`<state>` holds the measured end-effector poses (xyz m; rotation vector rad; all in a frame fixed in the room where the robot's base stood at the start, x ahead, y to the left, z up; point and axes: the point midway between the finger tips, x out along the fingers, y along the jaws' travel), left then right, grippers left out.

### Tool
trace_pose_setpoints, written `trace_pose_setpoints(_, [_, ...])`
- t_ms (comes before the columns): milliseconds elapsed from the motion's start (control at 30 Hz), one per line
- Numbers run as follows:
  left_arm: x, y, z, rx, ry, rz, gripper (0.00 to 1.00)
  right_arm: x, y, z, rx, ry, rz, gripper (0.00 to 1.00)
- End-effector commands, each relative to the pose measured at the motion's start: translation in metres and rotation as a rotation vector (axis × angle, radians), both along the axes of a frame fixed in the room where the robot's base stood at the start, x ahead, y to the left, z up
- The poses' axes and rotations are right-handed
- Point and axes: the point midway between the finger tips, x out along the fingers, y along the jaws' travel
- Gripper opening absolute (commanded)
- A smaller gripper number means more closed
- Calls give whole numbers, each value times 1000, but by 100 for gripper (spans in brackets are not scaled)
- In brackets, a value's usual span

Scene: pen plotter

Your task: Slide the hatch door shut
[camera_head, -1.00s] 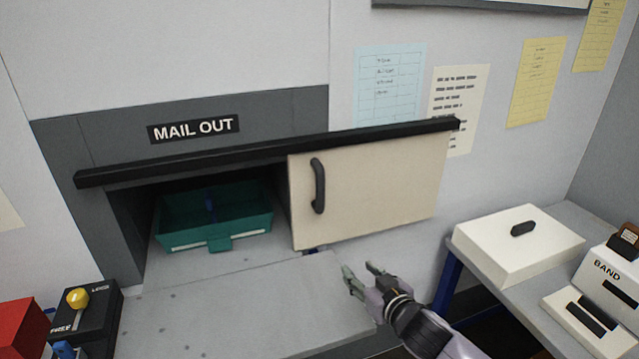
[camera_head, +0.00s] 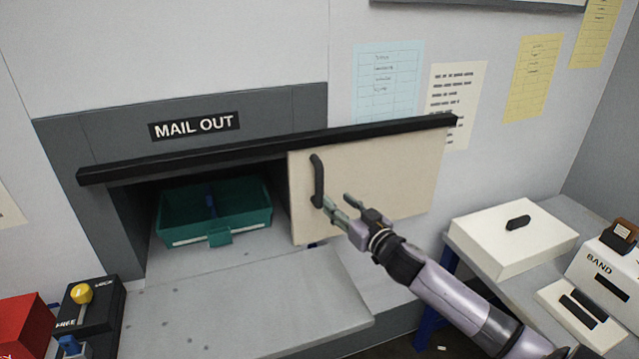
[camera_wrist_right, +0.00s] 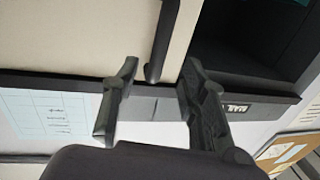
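The cream hatch door (camera_head: 390,180) hangs from a black rail (camera_head: 270,150) and stands to the right of the hatch opening, which is uncovered. Its black vertical handle (camera_head: 317,180) is near the door's left edge. My right gripper (camera_head: 338,204) is open, with its fingertips close to the handle's lower end. In the right wrist view the handle (camera_wrist_right: 163,45) lies just beyond and between the two spread fingers (camera_wrist_right: 155,90); I cannot tell whether they touch it. My left gripper is not in view.
A teal tray (camera_head: 240,212) sits inside the opening on a grey shelf (camera_head: 250,300). A black lock box (camera_head: 92,310) with a yellow knob stands at lower left, beside a red box (camera_head: 20,325). A side table at right holds a white lidded box (camera_head: 500,245).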

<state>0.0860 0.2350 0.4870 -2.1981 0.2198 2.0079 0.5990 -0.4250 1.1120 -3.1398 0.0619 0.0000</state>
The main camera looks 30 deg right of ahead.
Motion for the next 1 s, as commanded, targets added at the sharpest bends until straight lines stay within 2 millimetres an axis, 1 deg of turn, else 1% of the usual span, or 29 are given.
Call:
trace_pose_setpoints(33, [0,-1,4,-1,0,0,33,9,-1,4,0,-3,-1,40])
trace_pose_setpoints(100, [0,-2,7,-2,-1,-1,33,20,-1,3,1,-2,-2,40])
trace_pose_setpoints(400, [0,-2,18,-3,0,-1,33,66,-3,3,1,-2,-1,40])
trace_pose_setpoints(500, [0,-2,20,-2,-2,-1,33,79,-3,2,3,-1,-2,40])
trace_pose_setpoints(700, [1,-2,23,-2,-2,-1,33,96,-4,1,0,0,-2,40])
trace_pose_setpoints(1000, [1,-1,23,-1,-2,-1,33,100,-3,-1,0,1,0,40])
